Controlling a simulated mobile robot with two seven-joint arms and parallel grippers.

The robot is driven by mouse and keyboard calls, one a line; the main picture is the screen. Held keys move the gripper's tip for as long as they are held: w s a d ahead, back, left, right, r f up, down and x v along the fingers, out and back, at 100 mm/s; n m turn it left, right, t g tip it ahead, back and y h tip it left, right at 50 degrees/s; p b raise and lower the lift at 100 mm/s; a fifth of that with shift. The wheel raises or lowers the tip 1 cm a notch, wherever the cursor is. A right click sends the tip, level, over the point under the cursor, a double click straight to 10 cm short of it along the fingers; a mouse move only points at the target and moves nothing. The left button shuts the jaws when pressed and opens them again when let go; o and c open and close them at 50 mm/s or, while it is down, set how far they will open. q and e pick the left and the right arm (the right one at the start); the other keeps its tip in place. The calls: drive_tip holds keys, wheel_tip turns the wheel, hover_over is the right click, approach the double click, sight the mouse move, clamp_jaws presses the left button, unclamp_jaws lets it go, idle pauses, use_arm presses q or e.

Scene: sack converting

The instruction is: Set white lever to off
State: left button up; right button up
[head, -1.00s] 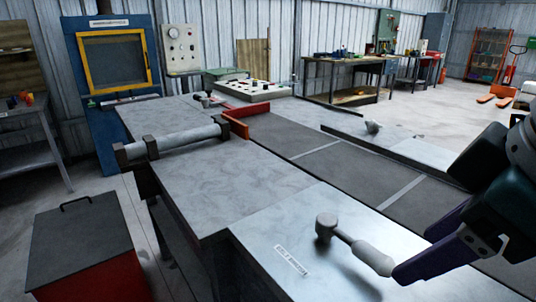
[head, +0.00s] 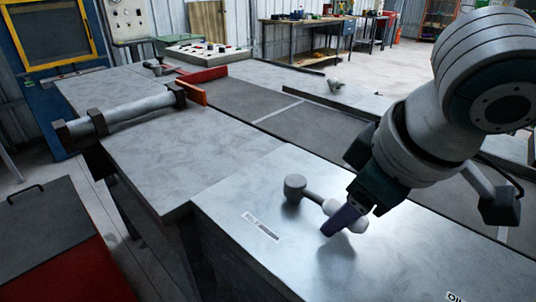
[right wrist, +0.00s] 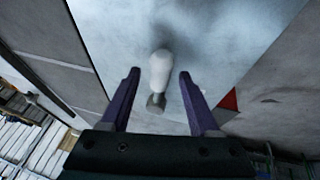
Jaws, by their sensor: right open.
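The white lever has a pale rounded handle (head: 332,209) on a grey arm that runs from a round grey hub (head: 295,187) on the metal table top. The handle points right and toward the front in the head view. My right gripper (head: 345,219), with purple fingers, is at the handle end, pointing down. In the right wrist view the handle (right wrist: 161,68) lies between the two open fingers, with a gap visible on each side. I cannot tell whether a finger touches it. My left gripper is out of view.
A label strip (head: 261,227) lies on the table near the hub; its text is too small to read. Another label (head: 455,297) is cut off at the bottom edge. A grey roller (head: 130,111) lies at the left. A red box with a dark lid (head: 45,225) stands front left.

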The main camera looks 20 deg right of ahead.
clamp_jaws()
idle(0.4)
idle(1.0)
